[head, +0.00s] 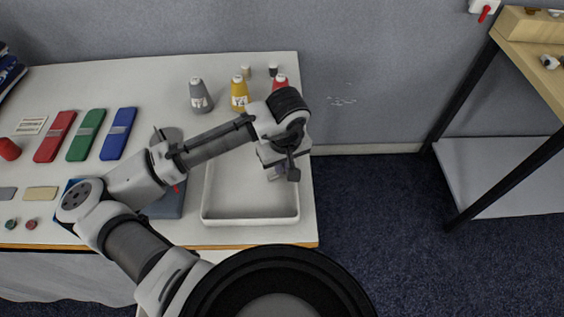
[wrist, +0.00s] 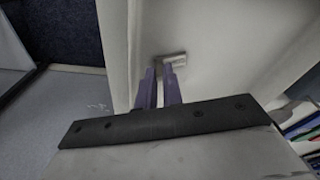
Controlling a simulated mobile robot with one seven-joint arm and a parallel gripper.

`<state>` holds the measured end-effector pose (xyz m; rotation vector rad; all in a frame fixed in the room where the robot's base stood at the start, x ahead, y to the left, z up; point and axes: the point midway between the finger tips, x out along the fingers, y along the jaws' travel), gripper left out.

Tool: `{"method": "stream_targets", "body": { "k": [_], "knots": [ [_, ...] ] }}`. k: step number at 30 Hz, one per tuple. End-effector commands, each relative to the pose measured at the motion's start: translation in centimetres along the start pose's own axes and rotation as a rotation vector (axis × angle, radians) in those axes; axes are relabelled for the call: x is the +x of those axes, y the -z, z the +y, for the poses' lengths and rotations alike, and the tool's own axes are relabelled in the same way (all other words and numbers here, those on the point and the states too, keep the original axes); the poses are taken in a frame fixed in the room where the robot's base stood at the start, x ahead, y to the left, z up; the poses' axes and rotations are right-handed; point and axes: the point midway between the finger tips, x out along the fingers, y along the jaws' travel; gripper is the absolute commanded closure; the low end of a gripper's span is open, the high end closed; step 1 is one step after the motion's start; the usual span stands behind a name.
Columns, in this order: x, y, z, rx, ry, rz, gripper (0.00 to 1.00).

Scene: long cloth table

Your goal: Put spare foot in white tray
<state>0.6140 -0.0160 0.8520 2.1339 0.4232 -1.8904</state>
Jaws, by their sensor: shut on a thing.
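The white tray (head: 250,220) lies near the right end of the cloth table, with its front wall and pale floor in plain view. My gripper (head: 277,174) hangs over the back right part of the tray, pointing down. In the wrist view its purple fingers (wrist: 160,75) are close together and shut on the spare foot, a small pale grey piece (wrist: 176,59) at their tips. The foot cannot be made out in the head view. The gap between it and the tray floor is hard to judge.
Grey (head: 200,97), yellow (head: 240,96) and red (head: 280,82) thread cones stand behind the tray. Red (head: 55,137), green (head: 86,136) and blue (head: 118,134) flat packs lie left. The table ends just right of the tray; a shelf (head: 500,170) stands beyond.

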Motion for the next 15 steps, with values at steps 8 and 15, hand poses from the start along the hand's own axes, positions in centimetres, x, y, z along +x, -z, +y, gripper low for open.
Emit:
{"method": "stream_targets", "body": {
  "k": [8, 15],
  "knots": [
    [0.28, -0.01, 0.0, 0.0, 0.0, 0.0, 0.8],
    [0.26, -0.02, 0.0, 0.0, 0.0, 0.0, 0.7]
  ]
}}
